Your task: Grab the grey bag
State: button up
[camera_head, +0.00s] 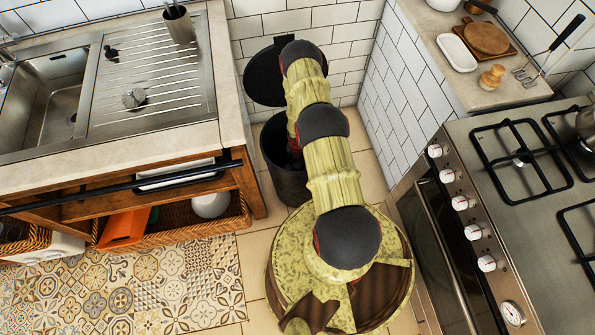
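I cannot make out a grey bag in this view. A dark grey bin (287,182) stands on the floor in the corner between the sink unit and the stove side. Its round black lid (262,78) is raised behind it against the tiled wall. My arm reaches out over the bin, and its far links cover much of the bin's opening. My gripper is hidden behind the arm, at or inside the bin, so its fingers and anything between them do not show. The inside of the bin is mostly dark and hidden.
A wooden sink unit (245,180) with a steel sink stands left of the bin. A tiled partition (400,85) and a stove (510,170) are on the right. A basket (185,222) sits on the lower shelf. Patterned floor (130,290) at lower left is clear.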

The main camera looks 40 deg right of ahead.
grip_shut()
dwell(0.8)
